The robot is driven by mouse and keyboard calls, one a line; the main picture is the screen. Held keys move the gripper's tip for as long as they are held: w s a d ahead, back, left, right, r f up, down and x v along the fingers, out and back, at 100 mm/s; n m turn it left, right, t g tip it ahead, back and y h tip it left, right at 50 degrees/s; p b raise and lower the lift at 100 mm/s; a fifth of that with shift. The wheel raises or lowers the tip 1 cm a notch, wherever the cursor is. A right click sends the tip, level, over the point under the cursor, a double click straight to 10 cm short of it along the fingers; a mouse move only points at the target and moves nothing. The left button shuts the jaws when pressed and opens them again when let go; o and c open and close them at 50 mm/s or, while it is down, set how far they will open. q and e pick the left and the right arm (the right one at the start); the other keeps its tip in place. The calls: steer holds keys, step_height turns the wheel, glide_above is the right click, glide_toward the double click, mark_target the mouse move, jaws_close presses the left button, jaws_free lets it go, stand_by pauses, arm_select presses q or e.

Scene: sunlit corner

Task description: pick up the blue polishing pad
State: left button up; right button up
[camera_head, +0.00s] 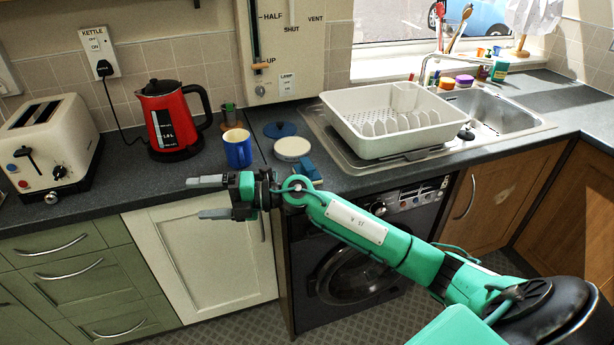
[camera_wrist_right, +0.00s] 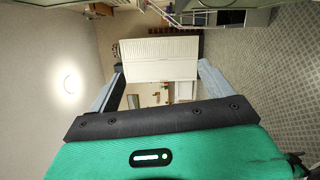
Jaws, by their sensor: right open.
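A flat, round, dark blue disc (camera_head: 280,129), which looks like the polishing pad, lies on the dark worktop (camera_head: 228,182) behind a round white-topped item (camera_head: 292,148). A smaller blue block (camera_head: 309,168) lies nearer the front edge, partly hidden by my right arm. My right gripper (camera_head: 205,198) is open and empty, pointing left in front of the worktop's front edge, nearer to me than the disc and to its left. In the right wrist view its two fingers (camera_wrist_right: 160,85) are apart with nothing between them; no pad shows there. My left gripper is not in view.
A blue mug (camera_head: 237,147) stands left of the disc, with a red kettle (camera_head: 172,118) and a toaster (camera_head: 47,150) further left. A white dish rack (camera_head: 385,137) stands right, by the sink (camera_head: 495,118). My right arm crosses in front of the washing machine (camera_head: 350,275).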

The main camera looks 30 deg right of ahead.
steer(key=d+n+g+h, duration=0.3)
steer(key=m+g+h+b, duration=0.1)
steer(key=m+h, duration=0.1)
steer(key=h, duration=1.2)
glide_toward(308, 164)
steer(key=x, duration=0.6)
steer(key=shift+w+p, duration=0.1)
steer(key=shift+p, duration=0.25)
steer(key=p+x, duration=0.1)
steer(key=x, duration=0.3)
steer(key=shift+w+f+p, duration=0.1)
steer(key=shift+f+p, duration=0.2)
steer(key=shift+f, duration=0.1)
steer(key=shift+w+f, duration=0.1)
steer(key=shift+f, duration=0.15)
steer(key=shift+c, duration=0.8)
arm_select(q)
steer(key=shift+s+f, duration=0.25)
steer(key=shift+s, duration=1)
arm_select(e)
steer(key=c, duration=0.9)
